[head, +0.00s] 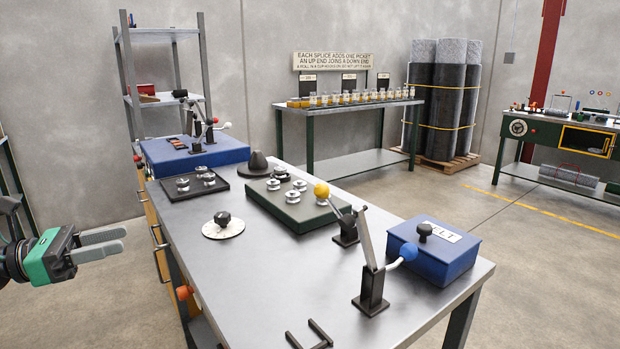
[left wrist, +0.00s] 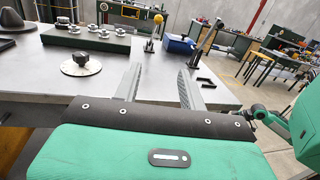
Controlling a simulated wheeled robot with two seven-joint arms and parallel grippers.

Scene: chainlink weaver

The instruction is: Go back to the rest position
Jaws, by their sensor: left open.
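My left gripper (head: 100,244) is at the left side of the head view, off the left edge of the steel workbench (head: 275,290) and above the floor. Its two grey fingers are apart, with nothing between them. In the left wrist view the fingers (left wrist: 160,85) point toward the workbench, also apart and empty. My right gripper does not show in the head view. In the left wrist view a green and black part of my own body stands at the right edge, but no right fingers can be made out.
The bench holds a round plate with a black knob (head: 222,225), a green block with metal spools (head: 290,208), a dark tray (head: 195,183), levers with yellow and blue balls (head: 372,285), a blue box (head: 434,252) and a black bracket (head: 309,338). Floor left of the bench is clear.

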